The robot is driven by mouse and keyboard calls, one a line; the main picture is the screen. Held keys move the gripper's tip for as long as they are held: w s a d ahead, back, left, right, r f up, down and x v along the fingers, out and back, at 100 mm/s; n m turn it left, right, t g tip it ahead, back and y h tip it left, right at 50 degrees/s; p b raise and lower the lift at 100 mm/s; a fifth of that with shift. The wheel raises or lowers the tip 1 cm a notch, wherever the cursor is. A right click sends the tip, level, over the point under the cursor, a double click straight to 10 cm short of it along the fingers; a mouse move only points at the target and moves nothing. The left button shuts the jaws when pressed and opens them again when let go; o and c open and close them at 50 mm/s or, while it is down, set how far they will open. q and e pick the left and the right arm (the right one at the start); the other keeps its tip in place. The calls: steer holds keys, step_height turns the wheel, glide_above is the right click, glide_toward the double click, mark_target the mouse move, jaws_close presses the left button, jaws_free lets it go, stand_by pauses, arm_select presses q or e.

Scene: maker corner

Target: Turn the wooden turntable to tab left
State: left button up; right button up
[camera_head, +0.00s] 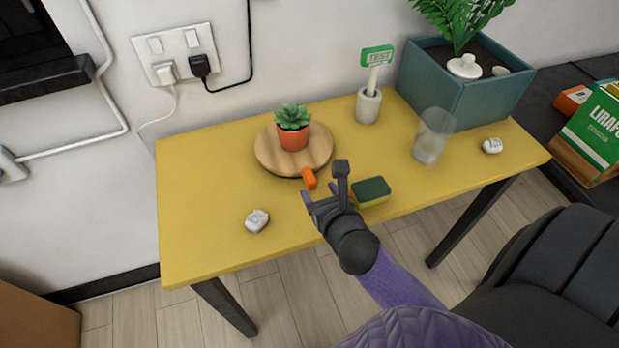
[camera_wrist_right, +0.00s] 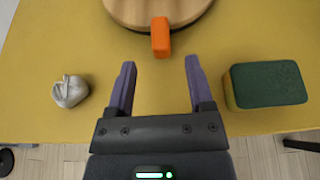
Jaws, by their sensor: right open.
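The round wooden turntable (camera_head: 268,158) lies on the yellow table, with a small succulent in an orange pot (camera_head: 293,137) standing on it. Its orange tab (camera_head: 309,178) sticks out from the front edge, a little right of centre, toward me. In the right wrist view the turntable's rim (camera_wrist_right: 125,12) is at the top and the tab (camera_wrist_right: 160,37) points down toward the gap between my fingers. My right gripper (camera_head: 322,191) is open and empty, just short of the tab and not touching it; it also shows in the wrist view (camera_wrist_right: 158,85). My left gripper is not in view.
On the yellow table (camera_head: 195,220), a green-and-yellow sponge (camera_head: 371,192) lies right of my right gripper. A crumpled white lump (camera_head: 257,221) lies at the front left. A clear glass (camera_head: 432,137), a holder with a TEST sign (camera_head: 368,105) and a blue-green planter (camera_head: 450,90) stand farther right.

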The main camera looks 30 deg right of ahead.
mark_target(312, 181)
steer(key=b+x, duration=0.1)
steer(key=x, duration=0.4)
steer(key=shift+w+f+b, duration=0.1)
steer(key=shift+f+b, duration=0.15)
steer(key=shift+b, duration=0.15)
steer(key=shift+w+d+f, duration=0.1)
steer(key=shift+w+d, duration=0.05)
steer(key=shift+w, duration=0.35)
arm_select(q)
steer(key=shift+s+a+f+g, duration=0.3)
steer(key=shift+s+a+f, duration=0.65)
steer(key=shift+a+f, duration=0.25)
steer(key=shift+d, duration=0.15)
arm_select(e)
steer(key=shift+c, duration=0.3)
steer(key=c, duration=0.7)
jaws_close()
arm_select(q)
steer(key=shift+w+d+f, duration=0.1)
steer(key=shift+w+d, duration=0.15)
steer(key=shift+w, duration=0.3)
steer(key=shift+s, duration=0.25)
